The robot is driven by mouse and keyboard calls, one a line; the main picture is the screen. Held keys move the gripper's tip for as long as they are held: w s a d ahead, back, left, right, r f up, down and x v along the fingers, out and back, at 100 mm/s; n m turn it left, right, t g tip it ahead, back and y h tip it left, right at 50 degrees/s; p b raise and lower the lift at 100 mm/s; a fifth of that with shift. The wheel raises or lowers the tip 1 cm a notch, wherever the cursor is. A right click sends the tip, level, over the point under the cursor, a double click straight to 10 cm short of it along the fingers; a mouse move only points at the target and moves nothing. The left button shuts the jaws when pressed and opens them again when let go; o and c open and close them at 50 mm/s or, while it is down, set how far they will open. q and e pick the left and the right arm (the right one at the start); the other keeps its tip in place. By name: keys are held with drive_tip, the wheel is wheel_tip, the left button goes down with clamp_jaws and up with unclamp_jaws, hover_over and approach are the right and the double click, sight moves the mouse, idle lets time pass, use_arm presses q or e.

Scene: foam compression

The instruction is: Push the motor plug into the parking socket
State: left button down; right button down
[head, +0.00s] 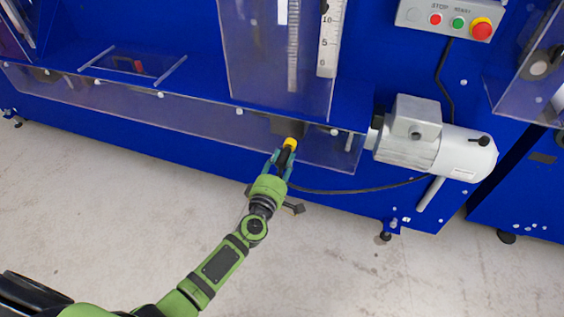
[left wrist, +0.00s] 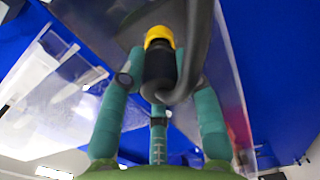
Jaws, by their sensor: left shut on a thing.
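My left gripper (head: 283,160) is shut on the motor plug (head: 285,156), a black body with a yellow end, at the front edge of the blue machine. In the left wrist view the fingers (left wrist: 160,100) surround the black plug body (left wrist: 160,68), and its yellow end (left wrist: 160,37) points away from my palm towards a grey surface. A separate parking socket does not show clearly, so I cannot tell whether the yellow end touches or enters it. My right gripper is not in view.
A black cable (head: 360,190) runs from the plug area to the grey motor (head: 435,145) at the right. Clear guard panels (head: 190,112) line the machine front. A control box (head: 450,18) with buttons is at upper right. The floor (head: 350,260) is largely free.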

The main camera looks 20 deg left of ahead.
use_arm(q)
drive_tip(key=shift+w, duration=0.35)
drive_tip(key=shift+w+b, duration=0.3)
drive_tip(key=shift+w, duration=0.4)
drive_tip(key=c, duration=0.9)
unclamp_jaws()
drive_tip(key=shift+r, duration=0.1)
drive_tip(key=shift+o, duration=0.5)
